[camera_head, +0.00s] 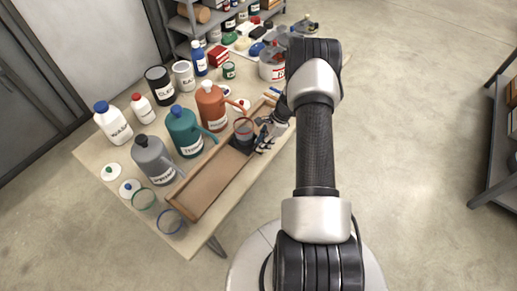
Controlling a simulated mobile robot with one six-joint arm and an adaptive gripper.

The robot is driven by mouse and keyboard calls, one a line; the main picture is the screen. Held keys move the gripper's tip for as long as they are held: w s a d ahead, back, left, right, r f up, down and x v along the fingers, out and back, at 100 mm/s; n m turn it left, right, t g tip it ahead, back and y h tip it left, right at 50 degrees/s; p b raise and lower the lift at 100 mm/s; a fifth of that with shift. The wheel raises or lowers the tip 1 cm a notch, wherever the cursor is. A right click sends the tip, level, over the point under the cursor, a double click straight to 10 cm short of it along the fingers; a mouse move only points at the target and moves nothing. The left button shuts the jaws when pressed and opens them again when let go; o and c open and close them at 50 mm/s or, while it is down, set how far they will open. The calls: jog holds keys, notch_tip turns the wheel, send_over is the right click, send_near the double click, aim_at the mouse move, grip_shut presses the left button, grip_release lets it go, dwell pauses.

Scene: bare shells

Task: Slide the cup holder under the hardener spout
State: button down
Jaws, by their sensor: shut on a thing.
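The cup holder (240,145) is a small dark block in a long wooden track (196,186), towards the track's far right part. A clear cup (243,127) with a reddish rim stands in it. My gripper (262,140) is at the holder's right side, shut on it; the fingertips are partly hidden. Three spouted jugs stand along the track's far side: grey (152,160), teal (184,133) and orange (211,106). Their labels are too small to read surely, so I cannot tell for certain which is hardener. The cup is near the orange jug's spout.
Loose rings (171,221) and small discs lie at the table's near left. A white bottle (113,123), cans and a blue bottle (199,58) stand behind the jugs. A white tub (271,70) is at the far right. The track left of the holder is clear.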

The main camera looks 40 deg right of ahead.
jog(key=shift+w+d, duration=0.25)
jog(key=shift+d, duration=0.4)
jog(key=c, duration=1.4)
grip_release()
jog(key=shift+r, duration=0.1)
jog(key=v, duration=1.2)
jog(key=shift+a, duration=0.1)
